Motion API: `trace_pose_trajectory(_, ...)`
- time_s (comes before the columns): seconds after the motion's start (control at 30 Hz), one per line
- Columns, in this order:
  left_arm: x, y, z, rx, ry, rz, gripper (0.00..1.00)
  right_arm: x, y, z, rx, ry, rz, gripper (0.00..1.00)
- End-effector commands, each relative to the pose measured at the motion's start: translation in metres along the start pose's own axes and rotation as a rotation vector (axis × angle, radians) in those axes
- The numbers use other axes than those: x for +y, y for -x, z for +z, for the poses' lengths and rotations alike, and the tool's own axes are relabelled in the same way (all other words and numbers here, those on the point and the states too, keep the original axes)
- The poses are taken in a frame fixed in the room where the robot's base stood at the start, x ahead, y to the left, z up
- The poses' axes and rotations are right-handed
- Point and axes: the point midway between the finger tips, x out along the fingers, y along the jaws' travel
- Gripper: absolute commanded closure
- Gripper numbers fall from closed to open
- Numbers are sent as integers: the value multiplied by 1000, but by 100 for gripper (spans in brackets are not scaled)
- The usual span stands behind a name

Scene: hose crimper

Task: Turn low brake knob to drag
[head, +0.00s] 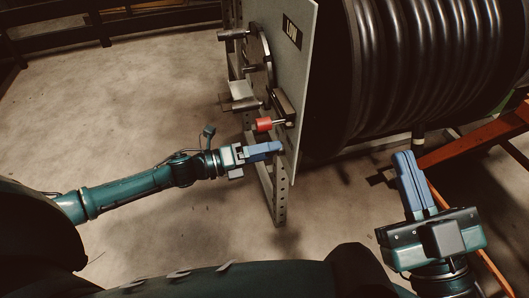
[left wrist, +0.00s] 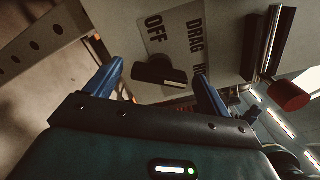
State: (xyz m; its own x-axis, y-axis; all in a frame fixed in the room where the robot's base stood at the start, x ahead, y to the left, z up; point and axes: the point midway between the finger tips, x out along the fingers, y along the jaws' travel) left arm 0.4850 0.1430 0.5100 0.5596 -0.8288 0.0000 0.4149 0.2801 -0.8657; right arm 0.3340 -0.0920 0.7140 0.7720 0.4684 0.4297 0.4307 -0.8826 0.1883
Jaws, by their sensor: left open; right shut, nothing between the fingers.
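The brake knob (left wrist: 158,72) is a dark bar-shaped knob on a pale label plate (left wrist: 170,28) marked OFF, DRAG and a partly hidden third word. I cannot tell which mark it points to. In the left wrist view my left gripper (left wrist: 159,74) is open, with one blue finger on each side of the knob; contact is not clear. In the head view my left gripper (head: 268,148) is at the lower edge of the grey panel (head: 305,85), and the knob cannot be made out. My right gripper (head: 406,174) is shut and empty, away from the panel.
A red-ended lever (head: 264,125) sticks out just above my left gripper; it also shows in the left wrist view (left wrist: 288,95). Open floor (head: 130,115) lies left.

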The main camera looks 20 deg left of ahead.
Motion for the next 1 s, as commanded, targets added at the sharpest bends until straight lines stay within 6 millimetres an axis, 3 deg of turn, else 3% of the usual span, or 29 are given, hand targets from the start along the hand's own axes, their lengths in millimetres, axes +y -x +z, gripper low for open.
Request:
trace_pose_trajectory(0.23, 0, 0, 0, 0, 1, 0, 20, 0, 0, -1, 3, 6, -4, 100)
trace_pose_trajectory(0.77, 0, 0, 0, 0, 1, 0, 63, 1, -1, -2, 5, 9, -6, 100)
trace_pose_trajectory(1.0, 0, 0, 0, 0, 23, 1, 63, 1, -2, -4, 2, 5, -4, 100)
